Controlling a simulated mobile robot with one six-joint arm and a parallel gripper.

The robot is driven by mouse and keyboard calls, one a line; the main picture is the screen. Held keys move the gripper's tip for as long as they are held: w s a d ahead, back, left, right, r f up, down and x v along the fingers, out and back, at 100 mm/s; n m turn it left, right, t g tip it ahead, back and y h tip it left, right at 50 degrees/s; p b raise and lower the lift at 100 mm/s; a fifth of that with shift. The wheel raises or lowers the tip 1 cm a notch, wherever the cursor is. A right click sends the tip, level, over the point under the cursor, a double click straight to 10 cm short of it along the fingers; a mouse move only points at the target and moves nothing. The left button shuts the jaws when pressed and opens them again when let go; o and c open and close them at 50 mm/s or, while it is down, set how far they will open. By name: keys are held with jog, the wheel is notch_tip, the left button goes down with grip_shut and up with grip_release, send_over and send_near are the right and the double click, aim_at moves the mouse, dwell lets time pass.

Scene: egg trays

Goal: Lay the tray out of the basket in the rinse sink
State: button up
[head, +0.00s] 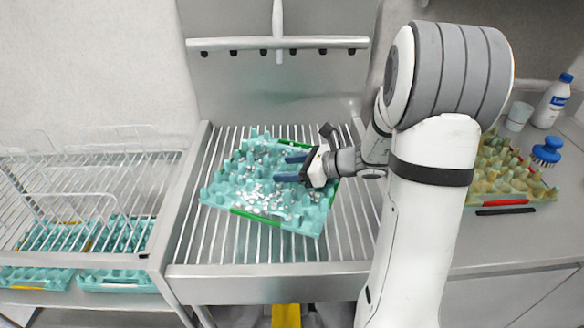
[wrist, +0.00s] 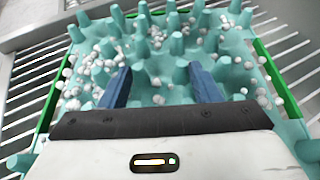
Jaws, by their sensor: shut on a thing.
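A teal egg tray (head: 225,190) with green edge strips lies on the metal bars of the rinse sink (head: 190,225), set at a slant. Small white round bits are scattered over it and between its pegs. My gripper (head: 284,168) reaches in from the right, its blue fingers down at the tray among the pegs. In the wrist view the gripper (wrist: 161,82) has its two fingers apart with tray pegs between them, shut on the tray (wrist: 160,60). The tray seems to rest on the bars; any small gap beneath is hidden.
A wire rack (head: 100,185) stands left of the sink, with teal trays (head: 118,281) in and below it. A spray bar (head: 277,43) crosses the sink's back. On the right counter are a yellowish tray (head: 500,170), a blue brush (head: 547,150), a bottle (head: 553,100) and a cup (head: 518,115).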

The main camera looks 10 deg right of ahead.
jog(key=o, duration=1.3)
jog(key=shift+r, duration=0.1)
